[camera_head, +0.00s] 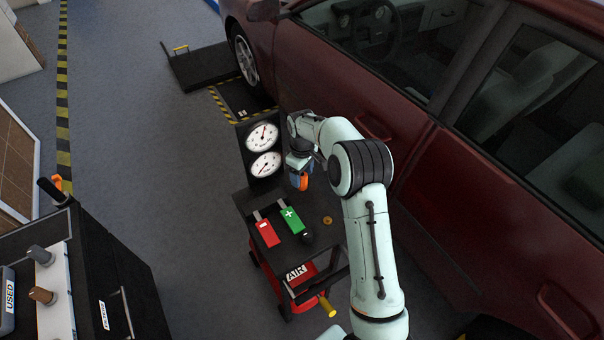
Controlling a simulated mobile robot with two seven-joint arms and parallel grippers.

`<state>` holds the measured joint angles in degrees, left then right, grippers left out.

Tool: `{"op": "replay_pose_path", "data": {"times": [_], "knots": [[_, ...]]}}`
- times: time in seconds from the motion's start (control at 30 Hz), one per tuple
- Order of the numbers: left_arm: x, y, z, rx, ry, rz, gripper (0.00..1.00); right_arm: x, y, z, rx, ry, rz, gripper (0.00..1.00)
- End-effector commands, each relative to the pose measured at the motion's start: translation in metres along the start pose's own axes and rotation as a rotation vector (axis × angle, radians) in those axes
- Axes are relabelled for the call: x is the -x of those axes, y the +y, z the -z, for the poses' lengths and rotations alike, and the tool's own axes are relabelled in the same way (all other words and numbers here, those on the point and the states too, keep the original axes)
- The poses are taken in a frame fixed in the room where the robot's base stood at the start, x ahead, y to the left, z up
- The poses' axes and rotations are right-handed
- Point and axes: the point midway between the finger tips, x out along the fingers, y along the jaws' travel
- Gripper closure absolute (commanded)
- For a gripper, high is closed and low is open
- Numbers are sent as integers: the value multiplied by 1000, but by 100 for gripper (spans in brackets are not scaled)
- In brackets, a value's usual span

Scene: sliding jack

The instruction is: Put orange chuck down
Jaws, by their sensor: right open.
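An orange piece (304,184), which looks like the orange chuck, is at the back of the dark cart top (325,203), directly under my right gripper (299,177). The right gripper is open, with its fingers pointing down at the orange piece. The gripper hides part of the piece, and I cannot tell whether the fingers touch it. My left gripper is not in view.
Two white gauges (263,136) stand behind the cart top. A red lever block (267,233), a green one (291,219) and a small brass disc (327,220) are on it. A dark red car (400,120) stands close on the right. A black cabinet (110,270) is at lower left.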

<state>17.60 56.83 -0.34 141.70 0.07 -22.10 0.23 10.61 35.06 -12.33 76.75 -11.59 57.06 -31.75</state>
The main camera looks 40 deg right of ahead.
Motion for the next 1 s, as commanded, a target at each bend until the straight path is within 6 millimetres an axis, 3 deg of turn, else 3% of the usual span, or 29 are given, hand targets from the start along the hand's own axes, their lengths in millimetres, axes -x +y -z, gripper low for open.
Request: {"op": "replay_pose_path", "data": {"times": [0.5, 0.7, 1.0], "knots": [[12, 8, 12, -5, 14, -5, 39, 100, 0, 2, 2, 4, -2, 40], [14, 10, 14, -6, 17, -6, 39, 116, 0, 1, 1, 1, 0, 40], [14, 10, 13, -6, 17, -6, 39, 117, 0, 0, 1, 0, 0, 40]]}}
